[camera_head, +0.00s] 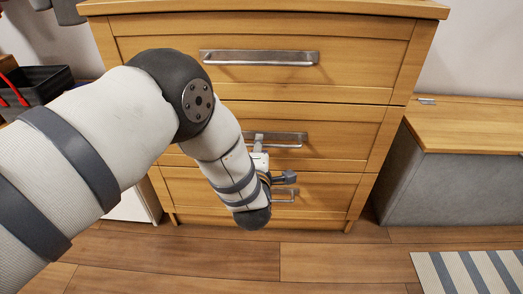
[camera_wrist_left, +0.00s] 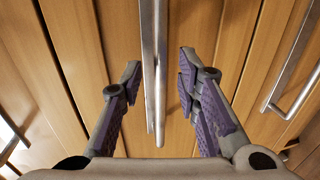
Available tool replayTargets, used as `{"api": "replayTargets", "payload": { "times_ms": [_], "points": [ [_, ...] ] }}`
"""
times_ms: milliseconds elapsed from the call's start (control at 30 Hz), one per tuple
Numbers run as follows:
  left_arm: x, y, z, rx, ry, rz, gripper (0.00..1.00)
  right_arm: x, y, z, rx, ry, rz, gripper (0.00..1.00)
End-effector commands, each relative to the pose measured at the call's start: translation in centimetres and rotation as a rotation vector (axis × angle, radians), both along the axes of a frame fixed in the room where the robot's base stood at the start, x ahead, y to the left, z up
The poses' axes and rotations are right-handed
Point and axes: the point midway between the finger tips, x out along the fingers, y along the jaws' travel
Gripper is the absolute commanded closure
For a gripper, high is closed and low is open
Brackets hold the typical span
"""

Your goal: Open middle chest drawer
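The wooden chest (camera_head: 395,65) has three stacked drawers, each with a metal bar handle. The middle drawer (camera_head: 345,145) looks shut, with its front in line with the others. Its handle (camera_head: 290,138) is partly hidden behind my left arm and wrist. My left gripper (camera_head: 284,179) is low in front of the chest, near the middle and bottom drawers. In the left wrist view, my left gripper (camera_wrist_left: 159,64) is open, and a bar handle (camera_wrist_left: 154,85), apparently the middle one, lies between its fingers. I see no clear finger contact. My right gripper is in neither view.
The top handle (camera_head: 260,57) and bottom handle (camera_head: 285,195) are above and below. A grey bench with a wooden top (camera_head: 470,125) stands to the right. A dark basket (camera_head: 38,83) is at left. The wooden floor (camera_head: 320,262) in front is clear, with a striped rug (camera_head: 470,272) at right.

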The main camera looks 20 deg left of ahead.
Motion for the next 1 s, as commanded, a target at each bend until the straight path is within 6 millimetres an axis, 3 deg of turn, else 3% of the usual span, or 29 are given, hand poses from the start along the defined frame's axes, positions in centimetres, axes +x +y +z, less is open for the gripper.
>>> {"api": "replayTargets", "payload": {
  "times_ms": [133,400,433,567,1000],
  "points": [
    [1.6,0.5,-0.5,0.001,0.001,0.000,0.70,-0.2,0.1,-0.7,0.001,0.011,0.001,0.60],
    [1.9,0.6,-0.4,0.001,0.001,0.000,0.70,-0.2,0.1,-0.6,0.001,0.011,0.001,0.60],
    [1.9,0.6,-0.3,0.001,0.001,0.000,0.72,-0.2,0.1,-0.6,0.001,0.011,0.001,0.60],
    [1.9,0.6,-0.4,0.001,0.001,0.000,1.00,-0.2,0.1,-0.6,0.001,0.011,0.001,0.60],
    [1.3,0.4,-0.2,0.001,0.002,0.000,1.00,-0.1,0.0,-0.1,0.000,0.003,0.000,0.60]
  ]
}}
